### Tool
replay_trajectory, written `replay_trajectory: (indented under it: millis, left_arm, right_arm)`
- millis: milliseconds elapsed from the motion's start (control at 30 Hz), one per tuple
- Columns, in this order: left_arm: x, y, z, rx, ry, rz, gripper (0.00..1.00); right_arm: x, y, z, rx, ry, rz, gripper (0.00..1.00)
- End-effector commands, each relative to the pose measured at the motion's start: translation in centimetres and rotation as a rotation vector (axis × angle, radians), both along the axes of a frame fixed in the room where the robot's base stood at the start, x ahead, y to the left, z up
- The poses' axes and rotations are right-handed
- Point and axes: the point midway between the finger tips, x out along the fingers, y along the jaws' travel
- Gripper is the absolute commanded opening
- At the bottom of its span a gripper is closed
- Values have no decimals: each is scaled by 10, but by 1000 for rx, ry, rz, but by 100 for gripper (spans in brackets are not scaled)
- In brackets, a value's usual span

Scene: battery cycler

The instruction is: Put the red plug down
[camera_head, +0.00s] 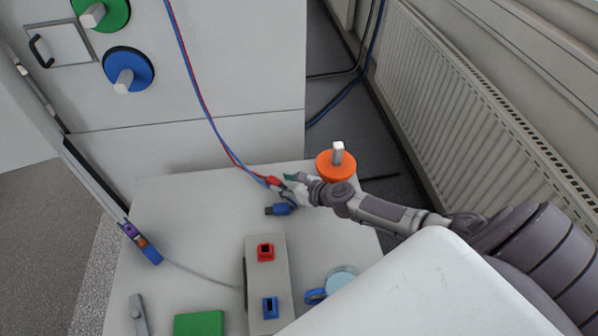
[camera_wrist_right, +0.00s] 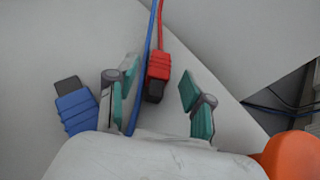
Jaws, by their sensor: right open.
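The red plug (camera_head: 272,181) is at the back of the white table, at the end of a red cable. In the right wrist view the red plug (camera_wrist_right: 158,66) has a black tip and sits between the spread fingers, with a gap to the right finger. My right gripper (camera_head: 287,184) is open around it, and its teal finger pads (camera_wrist_right: 159,82) show apart. Whether the plug rests fully on the table is hard to tell. The blue plug (camera_head: 278,209) lies just in front of the gripper; it also shows left of the fingers in the wrist view (camera_wrist_right: 76,110). My left gripper is not in view.
An orange disc with a pale knob (camera_head: 336,166) stands close right of the gripper. A grey box (camera_head: 266,283) with red and blue sockets, a green block (camera_head: 199,323) and a blue-handled cup (camera_head: 340,279) are in front. A white cabinet (camera_head: 220,90) stands behind. The table's left-middle is mostly free.

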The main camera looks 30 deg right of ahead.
Motion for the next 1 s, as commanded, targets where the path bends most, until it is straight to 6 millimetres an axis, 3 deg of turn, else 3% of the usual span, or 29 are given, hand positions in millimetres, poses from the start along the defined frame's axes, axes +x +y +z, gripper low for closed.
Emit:
replay_trajectory:
  millis: [200, 400, 1000]
  left_arm:
    - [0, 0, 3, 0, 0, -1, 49]
    - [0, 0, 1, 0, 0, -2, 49]
    - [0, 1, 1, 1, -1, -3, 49]
  right_arm:
    - [-44, -15, 18, -2, 2, 2, 52]
    - [-65, -23, 28, 1, 1, 0, 52]
    - [-70, -25, 32, 0, 0, 0, 52]
